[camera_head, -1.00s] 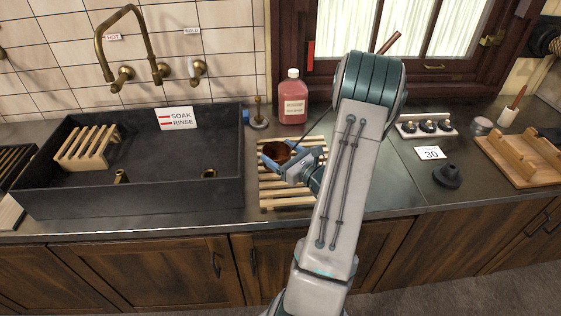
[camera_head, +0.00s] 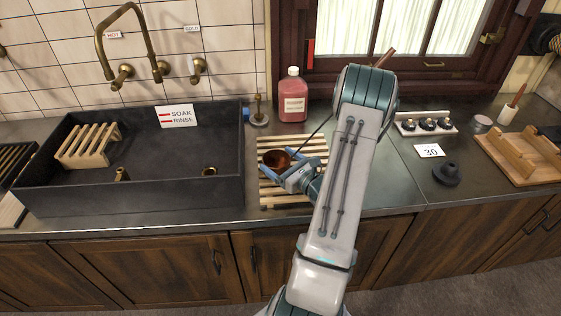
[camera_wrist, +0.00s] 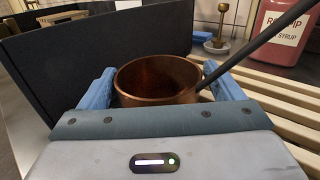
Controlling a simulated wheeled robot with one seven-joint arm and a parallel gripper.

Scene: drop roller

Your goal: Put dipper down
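The dipper is a copper cup (camera_head: 276,160) with a long dark handle slanting up to the right. It is at the left part of the slatted wooden rack (camera_head: 265,203), beside the sink, and looks upright. In the wrist view the cup (camera_wrist: 158,85) is just beyond my gripper's palm, between the blue fingers, its base hidden. My gripper (camera_wrist: 162,92) looks open, with the fingers spread wider than the cup; whether either finger touches it is unclear. In the head view my gripper (camera_head: 290,172) is at the cup's right front.
The dark sink (camera_head: 215,190) with a small wooden rack (camera_head: 88,147) is to the left.

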